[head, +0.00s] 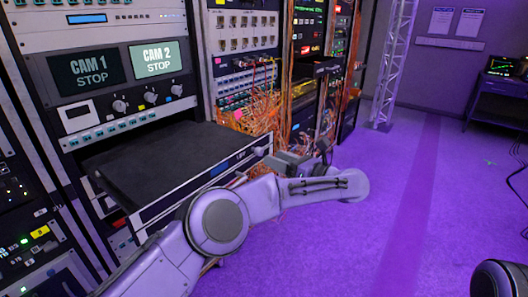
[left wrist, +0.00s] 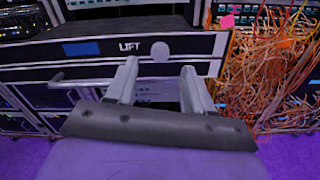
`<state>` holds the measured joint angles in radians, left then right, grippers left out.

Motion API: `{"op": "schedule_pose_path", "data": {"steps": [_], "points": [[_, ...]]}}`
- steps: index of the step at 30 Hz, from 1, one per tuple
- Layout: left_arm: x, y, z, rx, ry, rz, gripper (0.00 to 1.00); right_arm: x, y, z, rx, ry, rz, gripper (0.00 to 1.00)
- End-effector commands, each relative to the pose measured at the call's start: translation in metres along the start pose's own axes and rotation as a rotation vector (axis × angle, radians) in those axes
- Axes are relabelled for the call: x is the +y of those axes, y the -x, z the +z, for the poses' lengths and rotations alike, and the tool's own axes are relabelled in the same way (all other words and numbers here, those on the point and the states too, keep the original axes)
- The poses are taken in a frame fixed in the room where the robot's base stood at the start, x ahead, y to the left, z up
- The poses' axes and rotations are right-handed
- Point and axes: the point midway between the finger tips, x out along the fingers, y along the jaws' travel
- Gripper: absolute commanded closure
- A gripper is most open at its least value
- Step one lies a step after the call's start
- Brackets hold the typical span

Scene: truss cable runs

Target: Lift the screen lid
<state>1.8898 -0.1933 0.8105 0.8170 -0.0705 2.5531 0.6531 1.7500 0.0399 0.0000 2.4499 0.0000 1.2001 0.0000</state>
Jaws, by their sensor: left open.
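The screen lid (head: 165,155) is a flat dark slab lying closed and level on a drawer pulled out of the rack. Its front edge has a light border, a blue patch, the word LIFT and a round pale knob (head: 259,151). In the left wrist view the knob (left wrist: 159,51) shows just beyond and between the fingertips. My left gripper (left wrist: 158,72) is open and empty, in front of the lid's front face. In the head view the gripper (head: 280,160) is at the lid's right front corner, partly hidden by my arm. My right gripper is not in view.
A thin bar handle (left wrist: 85,82) sticks out below the lid. Tangled orange cables (head: 255,112) hang from the rack right of the drawer. CAM 1 and CAM 2 screens (head: 153,58) are above. A truss post (head: 393,65) stands further back; the purple floor (head: 400,210) is clear.

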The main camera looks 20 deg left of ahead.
Motion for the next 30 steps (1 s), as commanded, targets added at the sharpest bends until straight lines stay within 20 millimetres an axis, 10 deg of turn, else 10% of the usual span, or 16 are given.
{"op": "schedule_pose_path", "data": {"steps": [7, 17, 23, 30], "points": [[0.000, -0.046, 0.001, 0.000, -0.004, 0.000, 0.48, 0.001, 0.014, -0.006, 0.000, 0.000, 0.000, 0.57], [0.000, -0.054, -0.001, -0.002, -0.004, -0.002, 0.48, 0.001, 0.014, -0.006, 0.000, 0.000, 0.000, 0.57], [0.000, -0.054, -0.001, -0.003, -0.005, -0.001, 1.00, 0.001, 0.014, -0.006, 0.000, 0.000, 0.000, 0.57], [0.000, -0.054, 0.003, 0.005, -0.004, -0.003, 1.00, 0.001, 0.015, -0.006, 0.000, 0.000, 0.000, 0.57]]}}
